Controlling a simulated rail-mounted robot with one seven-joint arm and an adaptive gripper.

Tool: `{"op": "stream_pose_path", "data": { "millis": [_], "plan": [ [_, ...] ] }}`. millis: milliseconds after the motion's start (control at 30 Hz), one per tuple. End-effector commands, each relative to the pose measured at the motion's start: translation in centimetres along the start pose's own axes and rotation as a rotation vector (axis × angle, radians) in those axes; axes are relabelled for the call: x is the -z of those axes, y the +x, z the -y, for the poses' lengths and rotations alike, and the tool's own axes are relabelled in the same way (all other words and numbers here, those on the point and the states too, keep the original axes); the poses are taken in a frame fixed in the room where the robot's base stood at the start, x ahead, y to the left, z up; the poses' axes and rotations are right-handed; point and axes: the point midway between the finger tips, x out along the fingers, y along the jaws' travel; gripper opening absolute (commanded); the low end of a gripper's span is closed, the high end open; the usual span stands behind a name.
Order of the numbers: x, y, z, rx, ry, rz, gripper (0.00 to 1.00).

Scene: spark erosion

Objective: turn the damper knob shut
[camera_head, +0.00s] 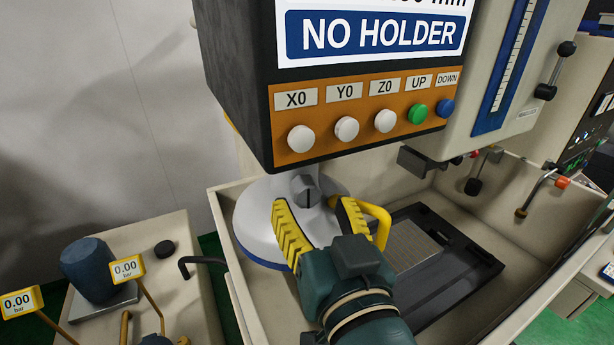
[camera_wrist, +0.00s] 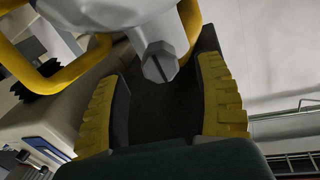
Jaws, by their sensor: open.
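A grey knob (camera_head: 306,193) with a dark line across its face sticks out from the front of a white rounded housing (camera_head: 258,222), below the orange button panel. I take it to be the damper knob; the line looks near upright in the head view. In the wrist view the knob (camera_wrist: 160,63) shows between the fingertips, with a gap on each side. My gripper (camera_head: 309,207) is open, its yellow-padded fingers either side of the knob. It also shows open in the wrist view (camera_wrist: 163,78). How deep the knob sits between the fingers is hard to tell.
A yellow curved handle (camera_head: 383,220) is close to my right finger. The control box (camera_head: 360,115) with its buttons hangs just above. The tank's pale wall (camera_head: 234,292) surrounds a dark plate (camera_head: 462,272). Two gauges (camera_head: 127,269) (camera_head: 21,301) stand at left.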

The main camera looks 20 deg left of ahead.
Motion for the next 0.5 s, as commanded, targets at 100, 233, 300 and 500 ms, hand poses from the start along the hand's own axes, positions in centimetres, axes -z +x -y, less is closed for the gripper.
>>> {"op": "stream_pose_path", "data": {
  "millis": [100, 233, 300, 500],
  "plan": [
    [0.4, 2.4, 0.1, 0.002, 0.001, 0.001, 0.69],
    [0.2, 3.9, 0.0, -0.001, -0.001, 0.000, 0.69],
    [0.1, 4.2, 0.0, -0.001, -0.001, -0.002, 0.69],
    [0.0, 4.3, 0.0, -0.001, -0.001, -0.001, 0.69]
  ]
}}
